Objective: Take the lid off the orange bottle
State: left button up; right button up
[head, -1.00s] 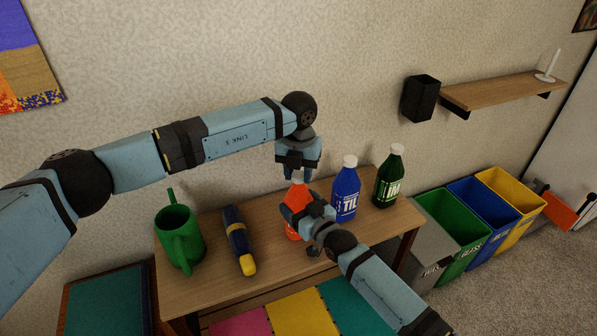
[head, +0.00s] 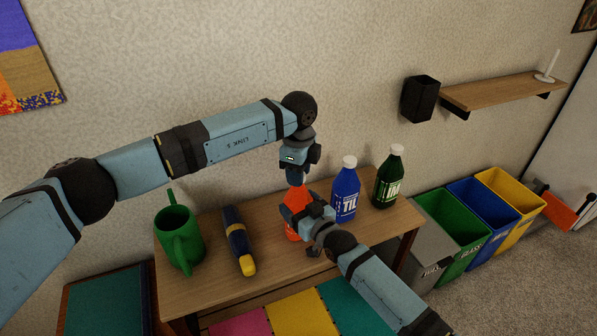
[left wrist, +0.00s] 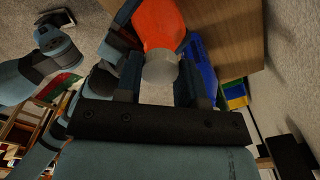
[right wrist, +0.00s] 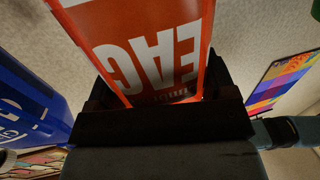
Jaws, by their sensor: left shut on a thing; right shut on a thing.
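The orange bottle (head: 296,200) stands upright on the wooden table, partly covered by my grippers. Its pale grey lid (left wrist: 160,70) shows in the left wrist view, against the bottle's neck with no clear gap. My left gripper (head: 297,178) points down from above and is shut on the lid, with a finger on each side. My right gripper (head: 305,213) comes in from the front right and is shut on the bottle's body. The bottle's white lettering fills much of the right wrist view (right wrist: 150,60).
A blue bottle (head: 345,194) stands close to the right of the orange one, with a dark green bottle (head: 388,178) beyond. A green watering can (head: 178,240) and a blue-yellow flashlight-like object (head: 238,241) are at left on the table (head: 205,285). Bins (head: 468,238) stand at right.

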dwell(0.4)
pick_arm(q)
jog(key=shift+r, duration=1.1)
jog(key=shift+r, duration=0.1)
jog(key=shift+r, duration=1.9)
pick_arm(e)
jog(key=o, duration=1.2)
jog(key=shift+o, duration=0.2)
